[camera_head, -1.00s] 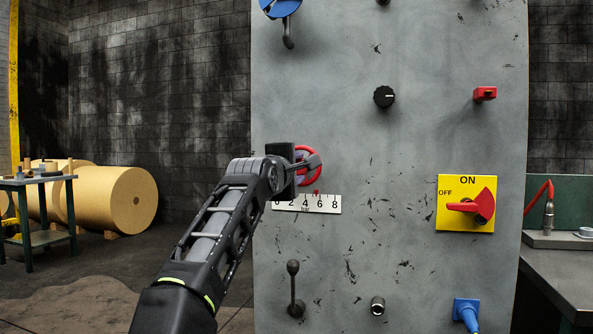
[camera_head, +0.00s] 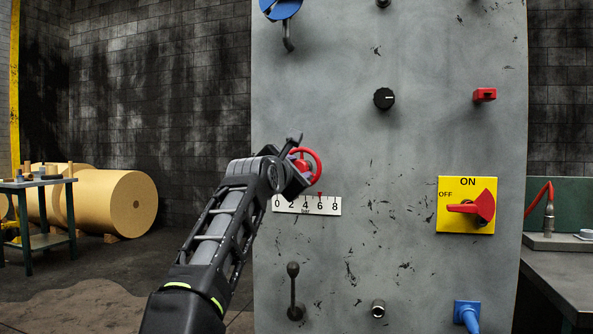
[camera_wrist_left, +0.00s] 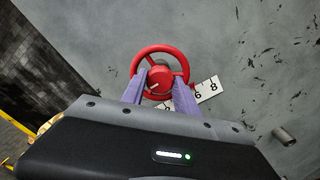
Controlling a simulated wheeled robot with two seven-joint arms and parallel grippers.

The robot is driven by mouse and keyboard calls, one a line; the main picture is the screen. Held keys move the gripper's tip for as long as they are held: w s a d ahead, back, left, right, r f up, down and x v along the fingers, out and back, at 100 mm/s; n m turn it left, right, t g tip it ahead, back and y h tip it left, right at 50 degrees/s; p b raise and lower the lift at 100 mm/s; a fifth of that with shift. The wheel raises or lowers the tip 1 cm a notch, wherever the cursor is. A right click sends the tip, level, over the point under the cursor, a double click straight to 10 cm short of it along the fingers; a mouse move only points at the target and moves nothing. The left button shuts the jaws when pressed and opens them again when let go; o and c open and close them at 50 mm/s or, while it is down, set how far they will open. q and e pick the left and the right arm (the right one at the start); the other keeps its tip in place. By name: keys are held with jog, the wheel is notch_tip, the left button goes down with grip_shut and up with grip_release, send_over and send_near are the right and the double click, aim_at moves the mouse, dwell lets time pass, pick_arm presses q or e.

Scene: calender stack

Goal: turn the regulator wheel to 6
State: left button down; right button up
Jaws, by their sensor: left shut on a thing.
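The red regulator wheel (camera_head: 318,160) is on the left part of the grey panel, above a white scale plate (camera_head: 306,206) marked 0 to 8 bar. A small red pointer (camera_head: 320,194) on the plate's top edge stands at about 6. My left gripper (camera_head: 298,168) is at the wheel and hides its left part in the head view. In the left wrist view the wheel (camera_wrist_left: 160,77) shows with my purple fingers on either side of its hub; the gripper (camera_wrist_left: 159,86) is shut on it. My right gripper is not in view.
The grey panel (camera_head: 420,140) also carries a black knob (camera_head: 384,98), a red switch on a yellow plate (camera_head: 470,209), a small lever (camera_head: 294,290) below the scale and a blue plug (camera_head: 466,315). Bare panel lies right of the wheel.

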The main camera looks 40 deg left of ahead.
pick_arm(q)
jog(key=shift+d+f, duration=0.1)
dwell(0.3)
jog(key=c, duration=0.9)
grip_release()
jog(key=shift+s, duration=0.1)
jog(key=b+v, duration=0.5)
jog(key=v, duration=0.2)
jog(key=shift+s+d, duration=0.1)
jog(key=shift+s, duration=0.15)
